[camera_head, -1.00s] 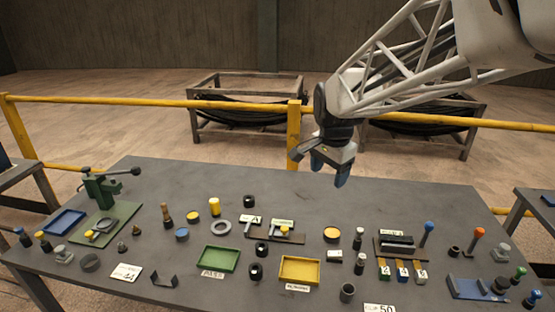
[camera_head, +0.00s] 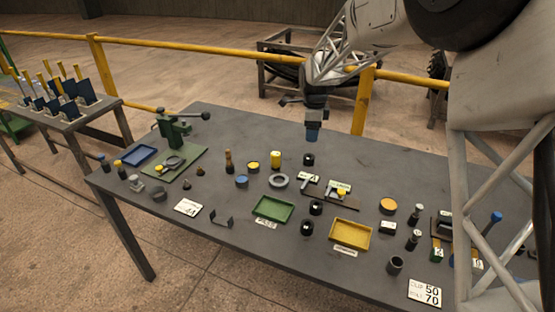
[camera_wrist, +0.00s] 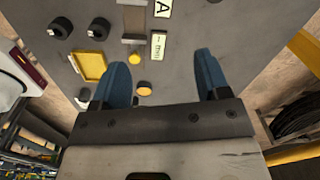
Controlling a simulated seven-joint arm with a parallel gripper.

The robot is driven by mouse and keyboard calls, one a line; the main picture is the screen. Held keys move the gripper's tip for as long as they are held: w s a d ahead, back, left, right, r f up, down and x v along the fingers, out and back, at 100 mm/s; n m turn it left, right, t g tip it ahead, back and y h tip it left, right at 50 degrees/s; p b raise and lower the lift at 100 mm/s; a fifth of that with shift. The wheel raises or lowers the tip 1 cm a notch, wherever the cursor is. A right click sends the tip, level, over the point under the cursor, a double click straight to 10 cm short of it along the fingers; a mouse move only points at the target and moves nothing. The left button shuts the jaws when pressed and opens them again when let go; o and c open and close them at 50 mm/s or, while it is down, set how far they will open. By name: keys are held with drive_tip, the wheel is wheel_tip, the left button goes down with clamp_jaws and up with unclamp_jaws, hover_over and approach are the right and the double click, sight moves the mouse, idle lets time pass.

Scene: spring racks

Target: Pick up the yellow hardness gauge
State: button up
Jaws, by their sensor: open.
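Several yellow things lie on the grey table; I cannot tell for sure which is the hardness gauge. A yellow cylinder (camera_head: 276,158) stands near the back. A small yellow round piece (camera_head: 341,193) sits on a brown stand by white labels, and shows in the wrist view (camera_wrist: 134,57). A flat yellow-orange disc (camera_head: 388,205) lies to the right, also in the wrist view (camera_wrist: 143,89). My gripper (camera_head: 312,136) hangs over the table's back part, fingers downward.
A yellow tray (camera_head: 351,234) and a green tray (camera_head: 274,208) lie toward the front. Black round pieces (camera_head: 308,159) stand near the cylinder. A green press (camera_head: 174,130) is at the left. A yellow rail (camera_head: 220,52) runs behind the table.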

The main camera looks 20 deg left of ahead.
sight(276, 153)
drive_tip(key=a+f+m, duration=0.1)
drive_tip(key=a+f, duration=0.2)
drive_tip(key=a, duration=0.2)
drive_tip(key=w+a+f+m, duration=0.1)
drive_tip(key=a+f, duration=0.3)
drive_tip(key=w+a+f+m, duration=0.1)
drive_tip(key=a+f, duration=0.2)
drive_tip(key=a, duration=0.2)
drive_tip(key=shift+w+a+f+g, duration=0.25)
drive_tip(key=shift+a+f+g, duration=0.05)
drive_tip(key=shift+f, duration=0.1)
drive_tip(key=shift+f, duration=0.1)
drive_tip(key=shift+f, duration=1.2)
drive_tip(key=shift+f, duration=0.1)
drive_tip(key=shift+d+f, duration=0.2)
drive_tip(key=shift+f, duration=2.3)
drive_tip(key=shift+c, duration=0.3)
drive_tip(key=c, duration=1)
drive_tip(key=shift+r, duration=0.1)
